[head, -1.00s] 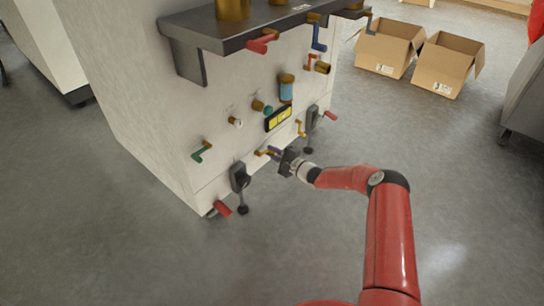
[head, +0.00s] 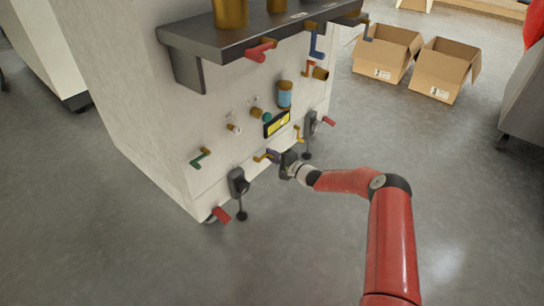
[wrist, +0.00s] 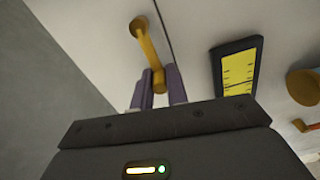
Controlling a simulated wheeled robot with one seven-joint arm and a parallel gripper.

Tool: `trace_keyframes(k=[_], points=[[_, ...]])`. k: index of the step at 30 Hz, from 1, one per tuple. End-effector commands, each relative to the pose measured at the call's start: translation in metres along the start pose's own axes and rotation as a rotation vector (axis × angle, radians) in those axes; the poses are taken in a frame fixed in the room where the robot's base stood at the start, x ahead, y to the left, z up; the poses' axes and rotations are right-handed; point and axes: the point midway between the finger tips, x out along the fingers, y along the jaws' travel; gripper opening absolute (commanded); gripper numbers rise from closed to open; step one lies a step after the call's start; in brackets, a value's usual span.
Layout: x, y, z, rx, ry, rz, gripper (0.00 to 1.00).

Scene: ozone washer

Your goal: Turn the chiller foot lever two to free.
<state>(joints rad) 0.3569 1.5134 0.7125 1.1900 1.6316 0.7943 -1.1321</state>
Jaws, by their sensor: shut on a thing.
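A yellow crank-shaped lever (head: 261,157) sits low on the front of the white cabinet (head: 150,120). It also shows in the wrist view (wrist: 150,45), its upper end on the panel and its lower end between my fingers. My gripper (head: 274,155) is shut on this lever's free end; its purple fingers (wrist: 158,85) flank it in the wrist view. Red levers stick out beside the two black feet, one at the left foot (head: 221,215) and one at the right foot (head: 328,121). I cannot tell by any label which lever is number two.
A green lever (head: 201,157), another yellow lever (head: 298,134) and a yellow display (head: 277,123) are on the front panel. A dark shelf (head: 240,40) juts out above. Cardboard boxes (head: 442,68) stand at the back right. The floor in front is clear.

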Motion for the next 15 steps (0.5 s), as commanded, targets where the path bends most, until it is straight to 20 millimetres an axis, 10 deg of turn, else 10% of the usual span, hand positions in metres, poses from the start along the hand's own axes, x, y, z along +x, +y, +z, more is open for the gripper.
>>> trace_keyframes(k=[6,15], points=[[0.0001,-0.0005,0.0003,0.000,-0.001,-0.001,0.36],[-0.0014,-0.0004,-0.0001,0.001,0.000,0.000,0.37]])
